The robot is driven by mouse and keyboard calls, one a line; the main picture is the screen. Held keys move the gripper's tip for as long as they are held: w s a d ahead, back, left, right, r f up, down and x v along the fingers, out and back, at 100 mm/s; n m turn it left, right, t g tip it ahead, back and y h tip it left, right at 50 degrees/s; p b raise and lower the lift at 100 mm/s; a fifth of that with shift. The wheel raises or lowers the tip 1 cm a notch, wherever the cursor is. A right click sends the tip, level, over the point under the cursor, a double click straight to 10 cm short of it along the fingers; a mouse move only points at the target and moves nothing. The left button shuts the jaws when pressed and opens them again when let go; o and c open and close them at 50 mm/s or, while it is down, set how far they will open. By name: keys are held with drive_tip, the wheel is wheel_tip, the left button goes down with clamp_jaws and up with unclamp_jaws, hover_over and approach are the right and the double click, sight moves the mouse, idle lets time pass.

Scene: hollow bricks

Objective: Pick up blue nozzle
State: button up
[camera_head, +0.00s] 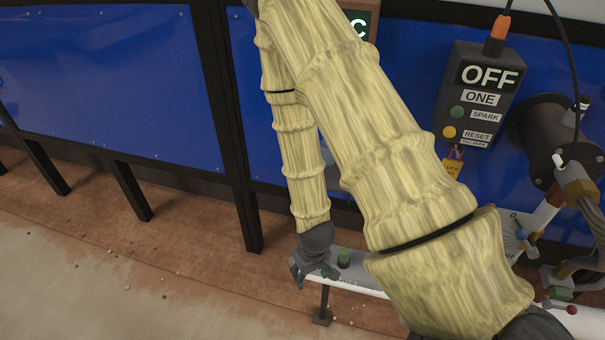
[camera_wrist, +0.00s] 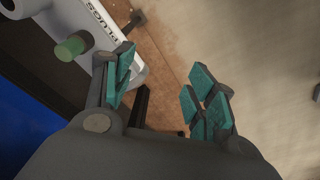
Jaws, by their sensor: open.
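I cannot make out a blue nozzle for certain. A small blue part (camera_head: 521,234) shows at the far right of the head view, by a dial plate; I cannot tell if it is the nozzle. My gripper (camera_head: 308,270) hangs at the left end of a white shelf and hides part of it. In the wrist view my gripper (camera_wrist: 163,88) is open, with teal pads apart and nothing between them. A green peg (camera_wrist: 72,47) stands on the lettered white shelf (camera_wrist: 92,70), left of the left finger; it also shows in the head view (camera_head: 343,258).
A dark control box (camera_head: 478,95) marked OFF, with a yellow tag (camera_head: 452,167), hangs on the blue panel wall (camera_head: 110,80). Pipes and a black flange (camera_head: 540,135) crowd the right. The floor (camera_head: 100,260) at left is open, with scattered small bits.

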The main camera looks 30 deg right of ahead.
drive_tip(key=w+d+r+m+t+b, duration=0.1)
drive_tip(key=w+d+r+b, duration=0.1)
drive_tip(key=w+d+r, duration=0.3)
drive_tip(key=w+d+r+b, duration=0.1)
drive_tip(key=w+d+r, duration=0.15)
drive_tip(key=r, duration=0.55)
drive_tip(key=w+d+r+m+t+b, duration=0.1)
drive_tip(key=w+d+r+b, duration=0.1)
drive_tip(key=w+d+r, duration=0.3)
drive_tip(key=shift+h, duration=0.3)
drive_tip(key=w+p, duration=0.1)
drive_tip(key=w, duration=0.2)
drive_tip(key=w+r+p, duration=0.1)
drive_tip(key=w, duration=0.3)
drive_tip(key=w+d+p, duration=0.1)
drive_tip(key=w, duration=0.2)
drive_tip(key=shift+w+d+r, duration=0.1)
drive_tip(key=shift+w+r, duration=0.05)
drive_tip(key=shift+w, duration=0.2)
drive_tip(key=shift+p+x, duration=0.4)
drive_tip(key=shift+x, duration=2.1)
drive_tip(key=shift+s, duration=0.1)
drive_tip(key=c, duration=1.1)
